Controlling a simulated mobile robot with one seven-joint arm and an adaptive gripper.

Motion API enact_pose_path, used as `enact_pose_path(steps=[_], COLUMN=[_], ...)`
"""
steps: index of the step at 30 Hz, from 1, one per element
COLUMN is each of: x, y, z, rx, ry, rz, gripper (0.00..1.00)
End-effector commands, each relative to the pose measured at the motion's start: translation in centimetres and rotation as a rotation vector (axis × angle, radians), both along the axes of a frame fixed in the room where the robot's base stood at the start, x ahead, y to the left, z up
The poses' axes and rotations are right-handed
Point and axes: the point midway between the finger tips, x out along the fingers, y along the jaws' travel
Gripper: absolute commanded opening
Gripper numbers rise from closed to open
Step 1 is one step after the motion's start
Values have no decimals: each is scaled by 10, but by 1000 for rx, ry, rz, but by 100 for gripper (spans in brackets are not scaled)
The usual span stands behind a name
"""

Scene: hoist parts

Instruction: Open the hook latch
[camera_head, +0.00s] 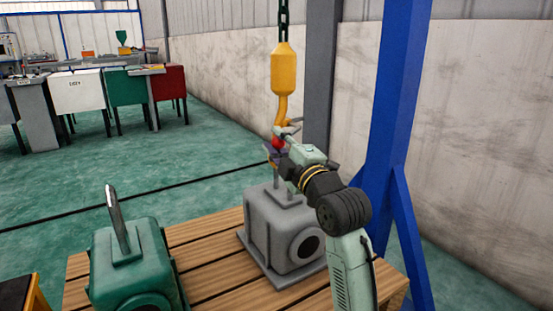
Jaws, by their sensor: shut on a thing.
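A yellow hoist hook (282,70) hangs from a dark chain (284,17) above the grey housing (283,238). A small red part, apparently the hook's latch (277,143), shows low on the hook. My gripper (282,137) comes in from the right at the hook's lower end. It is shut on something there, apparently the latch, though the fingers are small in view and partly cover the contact. The hook's lower bend is partly hidden by my gripper. The grey housing stands upright on the wooden pallet below, with its top partly hidden by my arm.
A green housing (133,262) with a metal lifting eye (115,212) stands at left on the wooden pallet (213,240). A blue post (395,90) rises close to the right of my arm. Benches and coloured panels stand far left. The green floor between is clear.

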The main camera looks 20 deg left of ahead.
Motion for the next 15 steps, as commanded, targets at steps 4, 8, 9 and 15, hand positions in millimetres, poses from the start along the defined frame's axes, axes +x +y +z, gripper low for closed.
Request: enact_pose_path(steps=[4, 8, 9, 15], x=[2, 5, 5, 8], y=[-3, -5, -5, -7], z=[-13, -16, -16, -18], rx=[-76, -130, -147, -201], ry=[-102, -173, -192, -263], rz=[-1, 0, -1, 0], gripper=[0, 0, 0, 0])
